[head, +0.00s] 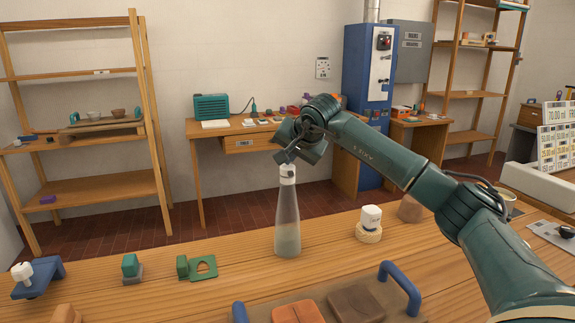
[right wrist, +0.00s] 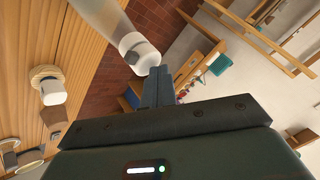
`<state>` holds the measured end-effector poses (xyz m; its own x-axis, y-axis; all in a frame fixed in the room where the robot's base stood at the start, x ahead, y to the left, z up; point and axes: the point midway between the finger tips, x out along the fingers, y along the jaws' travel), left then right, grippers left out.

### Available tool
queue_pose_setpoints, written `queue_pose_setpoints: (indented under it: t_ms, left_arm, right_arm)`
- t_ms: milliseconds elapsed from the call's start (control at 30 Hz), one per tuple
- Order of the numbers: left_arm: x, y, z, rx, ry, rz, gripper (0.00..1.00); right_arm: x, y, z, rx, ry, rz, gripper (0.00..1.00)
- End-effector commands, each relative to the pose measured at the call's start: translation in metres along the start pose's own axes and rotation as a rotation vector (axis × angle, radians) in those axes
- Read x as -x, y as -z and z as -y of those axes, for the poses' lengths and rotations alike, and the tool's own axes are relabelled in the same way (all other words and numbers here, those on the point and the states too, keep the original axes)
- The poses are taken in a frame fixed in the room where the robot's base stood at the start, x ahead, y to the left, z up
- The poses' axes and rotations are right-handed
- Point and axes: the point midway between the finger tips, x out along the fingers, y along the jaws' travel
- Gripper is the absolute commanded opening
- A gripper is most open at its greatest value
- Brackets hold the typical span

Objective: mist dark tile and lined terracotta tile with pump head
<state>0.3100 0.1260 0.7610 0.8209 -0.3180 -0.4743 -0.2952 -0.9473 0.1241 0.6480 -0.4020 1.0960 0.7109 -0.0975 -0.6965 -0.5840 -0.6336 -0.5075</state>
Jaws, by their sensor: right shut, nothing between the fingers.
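A tall translucent bottle (head: 287,222) with some liquid in its bottom stands upright on the wooden bench. Its white pump head (head: 288,174) has a small dark nozzle; it also shows in the right wrist view (right wrist: 138,50). My right gripper (head: 284,157) is shut and empty right at the top of the pump head; its fingertips (right wrist: 158,72) look close to it, but contact is unclear. The lined terracotta tile (head: 299,312) and the dark tile (head: 357,304) lie side by side on a tray at the front, partly cut off. My left gripper is out of view.
The tray has blue handles (head: 400,289). A white-topped piece on a round wooden base (head: 369,224) stands right of the bottle. Green pieces (head: 203,267) and a blue holder (head: 38,277) lie to the left. A brown rounded object (head: 410,209) is near my right arm.

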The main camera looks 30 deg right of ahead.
Motion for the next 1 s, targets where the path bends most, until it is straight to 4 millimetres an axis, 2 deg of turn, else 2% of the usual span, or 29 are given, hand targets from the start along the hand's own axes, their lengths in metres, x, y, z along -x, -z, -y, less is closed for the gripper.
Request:
queue_pose_setpoints:
  t_ms: [1000]
  left_arm:
    - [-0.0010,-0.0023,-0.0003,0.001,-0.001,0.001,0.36]
  right_arm:
    - [-0.0098,-0.0074,-0.0080,0.001,-0.010,0.006,0.00]
